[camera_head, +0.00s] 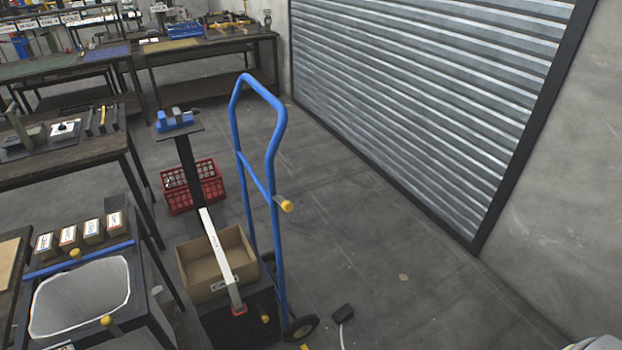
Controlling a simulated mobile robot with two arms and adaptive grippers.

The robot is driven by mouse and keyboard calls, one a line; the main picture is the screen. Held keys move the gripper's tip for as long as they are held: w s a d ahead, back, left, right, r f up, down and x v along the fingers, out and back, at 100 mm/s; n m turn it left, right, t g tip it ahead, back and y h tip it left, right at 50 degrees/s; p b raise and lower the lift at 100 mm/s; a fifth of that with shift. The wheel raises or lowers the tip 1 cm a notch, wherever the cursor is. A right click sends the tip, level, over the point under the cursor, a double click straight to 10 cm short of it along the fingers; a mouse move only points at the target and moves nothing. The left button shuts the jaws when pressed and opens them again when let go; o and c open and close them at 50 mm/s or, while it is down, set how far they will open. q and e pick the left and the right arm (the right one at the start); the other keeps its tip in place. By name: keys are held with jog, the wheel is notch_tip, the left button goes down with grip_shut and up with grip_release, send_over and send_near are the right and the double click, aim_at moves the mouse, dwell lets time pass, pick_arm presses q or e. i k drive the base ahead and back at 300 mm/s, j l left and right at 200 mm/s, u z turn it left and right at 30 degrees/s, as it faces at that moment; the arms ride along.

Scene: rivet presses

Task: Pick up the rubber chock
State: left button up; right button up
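A small black block, which looks like the rubber chock (343,312), lies on the concrete floor at the lower middle. It is just right of the wheel (301,329) of a blue hand truck (276,220), apart from it. A thin white cord or strip runs from the block down toward the bottom of the picture. Neither of my grippers is in view.
The hand truck stands beside a cardboard box (204,285) and a red crate (178,202). Workbenches fill the left, one holding several small boxes (93,232). A roller shutter (430,90) closes the right side. The floor between the hand truck and shutter is mostly clear.

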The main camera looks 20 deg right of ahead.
aim_at(345, 312)
jog(key=z, duration=1.1)
